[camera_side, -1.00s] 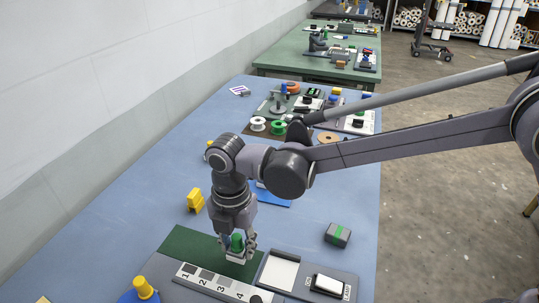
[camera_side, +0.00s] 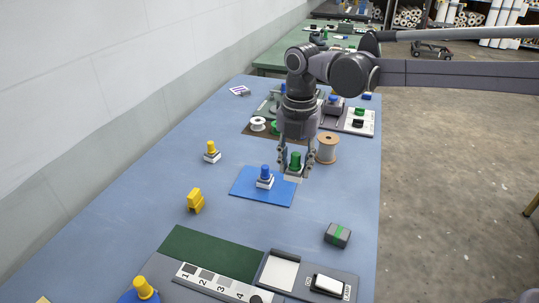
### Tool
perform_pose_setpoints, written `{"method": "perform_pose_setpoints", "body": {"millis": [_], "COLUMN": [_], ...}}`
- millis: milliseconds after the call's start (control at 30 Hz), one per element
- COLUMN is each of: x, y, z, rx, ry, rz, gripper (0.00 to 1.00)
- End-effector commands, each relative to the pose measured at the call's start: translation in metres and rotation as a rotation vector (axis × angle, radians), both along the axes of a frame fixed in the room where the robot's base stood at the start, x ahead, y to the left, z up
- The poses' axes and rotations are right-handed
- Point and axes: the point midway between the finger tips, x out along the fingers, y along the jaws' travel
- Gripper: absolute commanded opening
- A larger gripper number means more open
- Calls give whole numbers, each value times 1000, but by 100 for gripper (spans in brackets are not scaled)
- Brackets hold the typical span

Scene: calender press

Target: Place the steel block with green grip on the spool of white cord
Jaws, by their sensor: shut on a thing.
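The steel block with green grip (camera_side: 296,163) is held upright in my gripper (camera_side: 295,168), which is shut on its green grip. The block appears raised, beside the right edge of the blue mat in the picture. A large spool (camera_side: 327,150) with a tan flange and pale winding, which looks like the spool of white cord, stands upright just right of and slightly behind the gripper. The block is apart from it. A smaller white spool (camera_side: 257,124) stands farther back, left of my wrist.
A blue-gripped block (camera_side: 265,178) stands on the blue mat (camera_side: 280,198). A yellow-gripped block (camera_side: 211,153) and a yellow piece (camera_side: 195,201) stand left. A green mat (camera_side: 215,250) lies clear in front.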

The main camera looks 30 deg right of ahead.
Motion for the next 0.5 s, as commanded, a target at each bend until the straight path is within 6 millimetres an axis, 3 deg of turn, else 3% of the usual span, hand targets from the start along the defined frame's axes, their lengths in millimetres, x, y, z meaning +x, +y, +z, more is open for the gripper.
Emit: {"method": "perform_pose_setpoints", "body": {"millis": [33, 200, 500], "x": [15, 53, 88], "y": [-21, -90, -220], "z": [5, 22, 48], "rx": [0, 0, 0], "ry": [0, 0, 0], "rz": [-12, -11, -10], "gripper": [3, 3, 3]}}
